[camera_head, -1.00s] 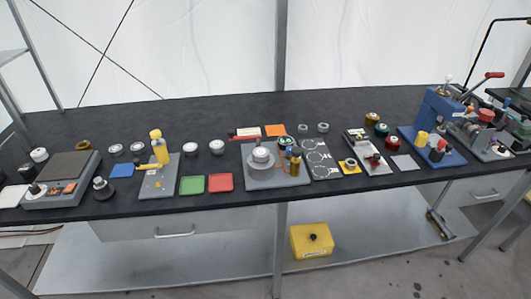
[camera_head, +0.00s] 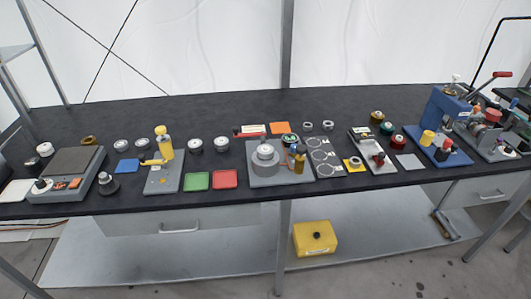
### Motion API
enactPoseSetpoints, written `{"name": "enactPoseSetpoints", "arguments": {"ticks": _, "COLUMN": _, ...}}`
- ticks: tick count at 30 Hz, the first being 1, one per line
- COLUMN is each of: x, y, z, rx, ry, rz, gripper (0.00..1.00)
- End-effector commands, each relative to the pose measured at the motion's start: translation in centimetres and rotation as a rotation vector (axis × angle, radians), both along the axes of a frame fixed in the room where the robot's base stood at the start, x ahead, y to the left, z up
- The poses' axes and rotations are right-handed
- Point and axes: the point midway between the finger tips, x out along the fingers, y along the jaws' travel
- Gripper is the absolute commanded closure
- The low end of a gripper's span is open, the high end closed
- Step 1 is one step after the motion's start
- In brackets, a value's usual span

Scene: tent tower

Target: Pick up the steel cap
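Several round silver or pale caps lie on the black bench, and I cannot tell for certain which is the steel cap. Two silver-topped round pieces stand side by side left of centre, one here (camera_head: 195,145) and its neighbour (camera_head: 222,144). Two flatter silver rings or caps lie farther left, one (camera_head: 120,145) beside the other (camera_head: 141,143). Two small grey rings lie at the back right of centre, one (camera_head: 307,126) beside the other (camera_head: 328,126). My gripper is not in view.
A grey plate with a round fixture (camera_head: 265,156) stands mid-bench. A yellow-topped device (camera_head: 164,145), green tray (camera_head: 197,181) and red tray (camera_head: 225,179) stand left of it. A scale (camera_head: 70,170) is at far left, blue presses (camera_head: 440,115) at right. The back strip is clear.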

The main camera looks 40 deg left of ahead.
Motion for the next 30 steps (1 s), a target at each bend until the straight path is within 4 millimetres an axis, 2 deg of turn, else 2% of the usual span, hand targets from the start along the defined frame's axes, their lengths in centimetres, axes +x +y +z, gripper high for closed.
{"name": "enactPoseSetpoints", "arguments": {"ticks": 5, "x": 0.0, "y": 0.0, "z": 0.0, "rx": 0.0, "ry": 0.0, "rz": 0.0, "gripper": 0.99}}
{"name": "enactPoseSetpoints", "arguments": {"ticks": 30, "x": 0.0, "y": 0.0, "z": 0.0, "rx": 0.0, "ry": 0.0, "rz": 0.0, "gripper": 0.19}}
